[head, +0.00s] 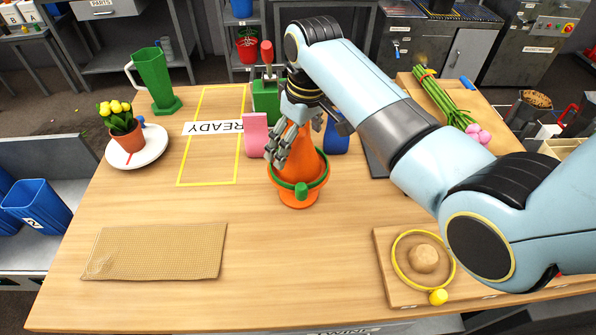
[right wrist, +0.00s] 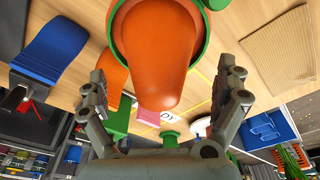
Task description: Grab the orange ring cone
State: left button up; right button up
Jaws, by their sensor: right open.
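The orange cone (head: 309,163) stands upright on the table, with a green ring (head: 322,181) around its lower part and an orange base (head: 299,202) below. My right gripper (head: 284,150) is at the cone's upper part, its fingers open and pointing down and toward the front. In the right wrist view the cone (right wrist: 158,55) reaches in between the two spread fingers (right wrist: 165,85), with gaps visible on both sides. My left gripper is not in view.
Close behind the cone stand a pink block (head: 255,134), a green block (head: 266,100) and a blue block (head: 336,136). A yellow ring (head: 396,262) lies on a board at front right. A woven mat (head: 160,250) lies at left; the table between is clear.

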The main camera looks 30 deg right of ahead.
notch_tip(320, 180, down, 3)
jog(key=shift+r, duration=0.1)
jog(key=shift+w+f, duration=0.1)
jog(key=shift+f, duration=0.35)
jog(key=c, duration=0.5)
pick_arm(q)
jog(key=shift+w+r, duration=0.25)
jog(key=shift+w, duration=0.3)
pick_arm(e)
jog(key=c, duration=1.1)
jog(key=shift+o, duration=0.2)
jog(key=shift+r, duration=0.1)
